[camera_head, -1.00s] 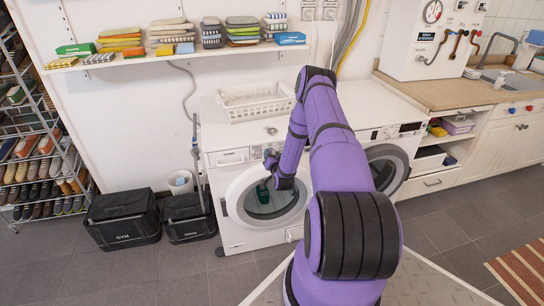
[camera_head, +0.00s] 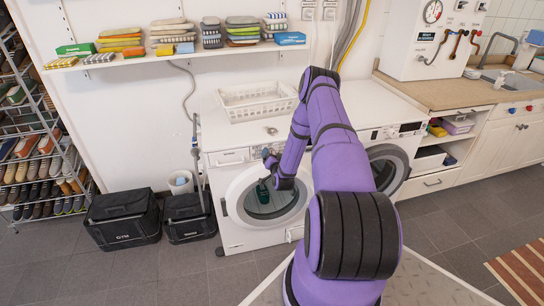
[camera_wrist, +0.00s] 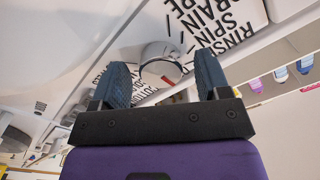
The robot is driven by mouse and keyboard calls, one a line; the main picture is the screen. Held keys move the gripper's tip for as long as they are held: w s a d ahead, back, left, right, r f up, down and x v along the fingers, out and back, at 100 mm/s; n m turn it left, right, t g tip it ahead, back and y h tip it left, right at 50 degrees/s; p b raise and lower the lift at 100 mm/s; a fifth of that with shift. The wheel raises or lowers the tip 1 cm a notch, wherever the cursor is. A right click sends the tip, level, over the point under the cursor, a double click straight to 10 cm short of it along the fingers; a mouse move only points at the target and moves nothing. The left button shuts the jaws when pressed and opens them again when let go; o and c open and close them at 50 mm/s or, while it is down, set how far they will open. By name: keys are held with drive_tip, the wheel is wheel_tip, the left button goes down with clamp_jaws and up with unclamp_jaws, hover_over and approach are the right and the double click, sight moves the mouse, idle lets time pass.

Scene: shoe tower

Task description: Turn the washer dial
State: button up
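The left front-loading washer (camera_head: 232,238) is white with a round door (camera_head: 238,205). In the wrist view its dial (camera_wrist: 160,66) is a pale round knob with a red mark, beside large black lettering that includes RINSE, SPIN and DRAIN. My gripper (camera_wrist: 163,76) has two dark blue fingers standing apart on either side of the dial, with visible gaps. In the head view my gripper (camera_head: 270,160) is at the upper right of the washer's front, and my arm hides part of the panel and door.
A white basket (camera_head: 258,101) sits on the washer top. A second machine (camera_head: 398,140) stands to the right, partly behind my arm. A shelf of folded cloths (camera_head: 185,53) hangs above.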

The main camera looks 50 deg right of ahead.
drive_tip(key=shift+s, duration=0.1)
drive_tip(key=v, duration=1)
drive_tip(key=shift+s+a, duration=0.25)
idle(0.3)
